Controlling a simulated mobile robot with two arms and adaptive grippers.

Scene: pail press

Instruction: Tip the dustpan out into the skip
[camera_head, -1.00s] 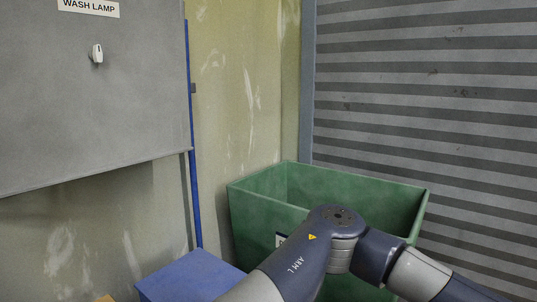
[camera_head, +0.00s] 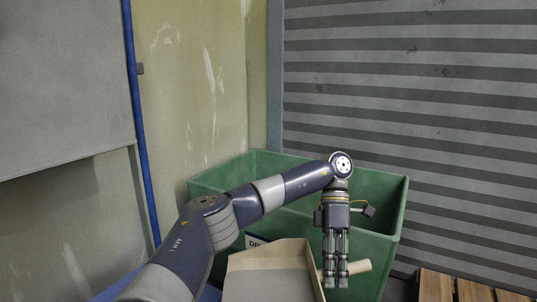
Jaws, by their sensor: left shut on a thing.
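The green skip (camera_head: 379,218) stands in the corner, open at the top, with a partly hidden label on its front. My left gripper (camera_head: 336,275) points down at the skip's near side and is shut on the pale handle (camera_head: 357,268) of the dustpan. The dustpan (camera_head: 268,284), beige and tray-like, is in front of the skip's near wall, cut off by the bottom edge. Its visible floor looks grey; I cannot tell whether anything lies in it. My left arm crosses over part of the skip. My right gripper is out of view.
A ribbed grey shutter (camera_head: 420,110) is behind the skip to the right. A grey panel (camera_head: 60,80) and a blue post (camera_head: 140,130) are at the left. A wooden slatted pallet (camera_head: 470,290) lies at the bottom right. Something blue (camera_head: 118,286) shows low at the left.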

